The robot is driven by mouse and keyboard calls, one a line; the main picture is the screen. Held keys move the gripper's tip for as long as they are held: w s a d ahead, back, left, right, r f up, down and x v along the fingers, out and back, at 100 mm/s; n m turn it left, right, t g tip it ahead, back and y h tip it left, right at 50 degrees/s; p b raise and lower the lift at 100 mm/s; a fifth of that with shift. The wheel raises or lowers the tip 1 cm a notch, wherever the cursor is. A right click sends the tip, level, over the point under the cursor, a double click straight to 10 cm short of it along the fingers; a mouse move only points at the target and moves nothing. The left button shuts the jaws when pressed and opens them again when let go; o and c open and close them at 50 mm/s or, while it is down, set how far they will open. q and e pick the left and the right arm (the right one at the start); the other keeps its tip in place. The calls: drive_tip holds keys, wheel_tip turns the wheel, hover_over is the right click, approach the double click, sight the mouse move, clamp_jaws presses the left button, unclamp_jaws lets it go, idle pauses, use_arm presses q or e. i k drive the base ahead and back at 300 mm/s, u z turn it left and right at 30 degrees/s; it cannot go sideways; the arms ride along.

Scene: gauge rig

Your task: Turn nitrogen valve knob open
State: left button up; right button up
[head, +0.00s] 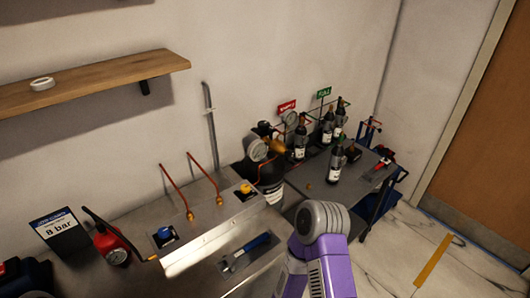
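A metal panel (208,240) on the bench carries a blue knob (164,234) at its left and a yellow knob (245,188) at its right, with copper pipes beside them. A black cylinder (268,182) stands behind the panel, with a round gauge (257,150) and a brass-coloured fitting (275,145) on top. No readable label shows which knob is the nitrogen valve, and I cannot tell whether any is open. A purple and grey link of my own arm rises at bottom centre. Neither gripper shows.
Several dark bottles (336,163) stand on a cart at right. A wooden shelf (95,85) juts from the wall.

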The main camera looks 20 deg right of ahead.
sight(263, 125)
drive_tip(key=z, duration=2.5)
drive_tip(key=i, duration=1.55)
drive_tip(key=u, duration=1.85)
